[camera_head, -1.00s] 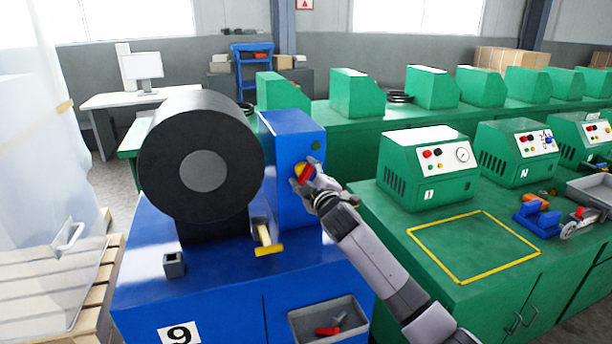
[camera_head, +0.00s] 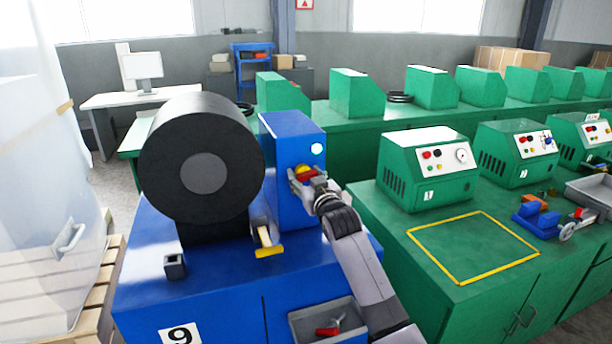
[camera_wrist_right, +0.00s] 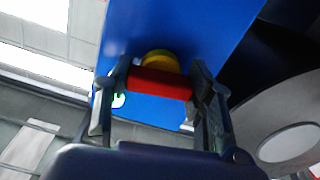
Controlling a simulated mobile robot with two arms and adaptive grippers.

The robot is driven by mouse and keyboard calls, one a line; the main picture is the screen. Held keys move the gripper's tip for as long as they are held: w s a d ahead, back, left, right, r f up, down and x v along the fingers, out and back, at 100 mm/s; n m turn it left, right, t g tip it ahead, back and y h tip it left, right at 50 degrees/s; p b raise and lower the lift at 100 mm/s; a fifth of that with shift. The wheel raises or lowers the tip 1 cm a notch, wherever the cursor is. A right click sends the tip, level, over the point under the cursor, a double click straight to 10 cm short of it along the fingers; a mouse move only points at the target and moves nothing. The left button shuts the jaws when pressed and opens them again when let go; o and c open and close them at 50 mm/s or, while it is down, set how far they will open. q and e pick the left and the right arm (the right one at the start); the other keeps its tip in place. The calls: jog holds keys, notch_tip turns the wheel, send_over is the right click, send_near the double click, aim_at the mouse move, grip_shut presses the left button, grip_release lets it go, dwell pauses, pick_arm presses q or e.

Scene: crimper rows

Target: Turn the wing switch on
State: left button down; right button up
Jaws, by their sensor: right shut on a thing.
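The wing switch (camera_head: 304,169) has a red wing on a yellow round base. It sits on the side of the blue machine housing (camera_head: 286,142). In the right wrist view the red wing (camera_wrist_right: 160,84) spans between my fingers, in front of the yellow base (camera_wrist_right: 160,62). My right gripper (camera_head: 308,178) is shut on the wing, and its fingers partly hide it in the head view. The wing lies about level in the head view. A round lamp (camera_head: 317,149) above the switch is bright. My left gripper is not in view.
A large black roll (camera_head: 165,165) stands left of the housing on the blue cabinet (camera_head: 215,275). A yellow-ended lever (camera_head: 268,250) sticks out below. A grey bin (camera_head: 300,325) hangs in front. A green bench (camera_head: 390,205) with machines stands at the right.

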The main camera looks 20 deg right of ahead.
jog(key=shift+f+m, duration=0.1)
jog(key=shift+m, duration=0.8)
jog(key=o, duration=1.2)
jog(key=shift+s, duration=0.15)
jog(key=s, duration=1.1)
jog(key=shift+s+d, duration=0.2)
jog(key=shift+s, duration=0.15)
